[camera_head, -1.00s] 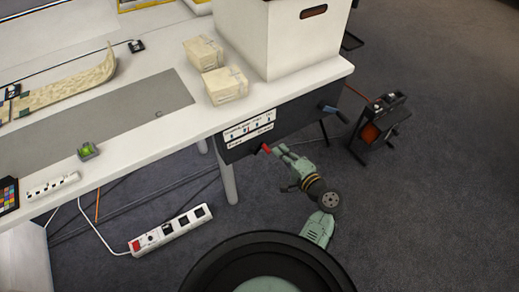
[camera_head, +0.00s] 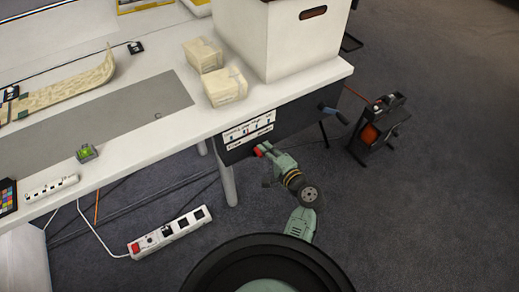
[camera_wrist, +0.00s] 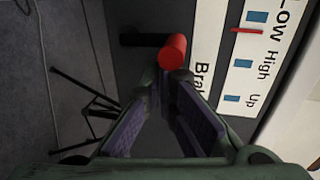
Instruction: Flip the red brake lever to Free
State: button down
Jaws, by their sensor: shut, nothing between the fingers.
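The red brake lever (camera_head: 258,152) sticks out from the dark panel (camera_head: 292,118) under the table's right end. In the wrist view its red knob (camera_wrist: 173,50) sits on a dark rod beside a white label with "Brak" readable; the rest of that word is hidden. My gripper (camera_head: 268,149) is at the lever, on its right side. In the wrist view my gripper (camera_wrist: 166,76) has its fingertips together just below the knob, seemingly against it, with nothing held between them. I cannot read a Free mark.
The label (camera_wrist: 235,70) shows Low, High and Up. A blue-handled crank (camera_head: 333,113) is on the panel's right. A white box (camera_head: 290,45) and two small cartons (camera_head: 226,86) stand on the table above. A dark stand (camera_head: 378,128) is at right. A table leg (camera_head: 229,182) is close left.

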jog(key=f+v, duration=0.1)
jog(key=v, duration=0.6)
jog(key=shift+d+f, duration=0.25)
jog(key=shift+d, duration=0.05)
jog(key=shift+w, duration=0.1)
dwell(0.6)
